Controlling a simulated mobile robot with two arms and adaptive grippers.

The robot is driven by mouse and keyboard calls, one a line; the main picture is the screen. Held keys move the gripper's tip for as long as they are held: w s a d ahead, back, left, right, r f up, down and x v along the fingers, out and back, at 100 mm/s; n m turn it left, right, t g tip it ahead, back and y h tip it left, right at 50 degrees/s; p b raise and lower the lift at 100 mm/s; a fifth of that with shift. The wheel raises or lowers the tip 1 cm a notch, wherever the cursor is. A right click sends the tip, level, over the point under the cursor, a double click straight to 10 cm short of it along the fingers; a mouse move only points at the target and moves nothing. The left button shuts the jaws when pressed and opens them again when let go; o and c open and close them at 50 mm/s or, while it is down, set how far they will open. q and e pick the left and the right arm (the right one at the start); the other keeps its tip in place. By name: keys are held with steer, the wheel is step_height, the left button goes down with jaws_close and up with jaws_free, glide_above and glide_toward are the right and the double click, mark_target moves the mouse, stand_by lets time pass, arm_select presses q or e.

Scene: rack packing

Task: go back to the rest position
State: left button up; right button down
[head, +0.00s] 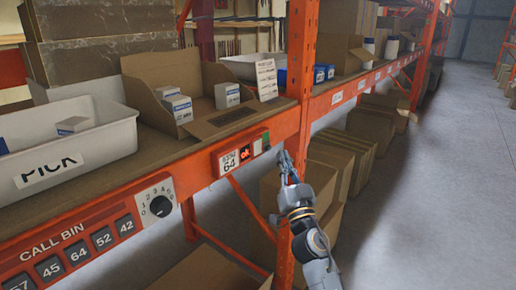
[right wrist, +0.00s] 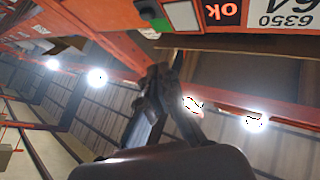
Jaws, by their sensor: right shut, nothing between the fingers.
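My right gripper (head: 283,157) is in front of the orange rack beam, just right of the bin display (head: 238,154) with its lit red "ok" field and green button (head: 266,141). Its fingers are shut and empty. In the right wrist view the gripper (right wrist: 165,72) points up toward the beam, with the "ok" display (right wrist: 224,12) and the green button (right wrist: 160,24) near its tips. I cannot tell whether the tips touch the beam. My left gripper is not in view.
On the shelf stand a white PICK tote (head: 100,150) and an open cardboard bin (head: 150,75) with small white boxes. A dial (head: 155,203) sits on the beam at left. Large cartons (head: 345,150) stand below the shelf. The grey aisle floor (head: 430,200) at right is clear.

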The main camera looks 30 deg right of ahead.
stand_by(0.4)
step_height(320, 180, down, 16)
steer(key=w+a+r+n+g+y, duration=0.1)
steer(key=w+a+g+y, duration=0.1)
steer(key=w+g, duration=0.1)
steer(key=s+a+f+n+g+y, duration=0.1)
steer(key=s+a+f+g, duration=0.15)
steer(key=f, duration=0.95)
steer(key=s+a+f+n+g+y+b, duration=0.1)
steer(key=s+a+f+g, duration=0.2)
steer(key=f, duration=0.9)
steer(key=s+a+f+n+g+y, duration=0.1)
steer(key=s+f+g, duration=0.3)
steer(key=f, duration=0.9)
steer(key=s+a+f+n+g, duration=0.2)
steer(key=s+a+f+g, duration=0.15)
steer(key=s+f, duration=1.45)
steer(key=s+a+f+n+g, duration=0.1)
steer(key=s+f+g, duration=0.2)
steer(key=s, duration=1)
steer(key=s+a+f+n+g+y+b, duration=0.1)
steer(key=s+f, duration=0.3)
steer(key=s, duration=0.9)
steer(key=shift+a+f+g, duration=0.15)
steer(key=shift+f+g, duration=0.25)
steer(key=shift+g, duration=0.5)
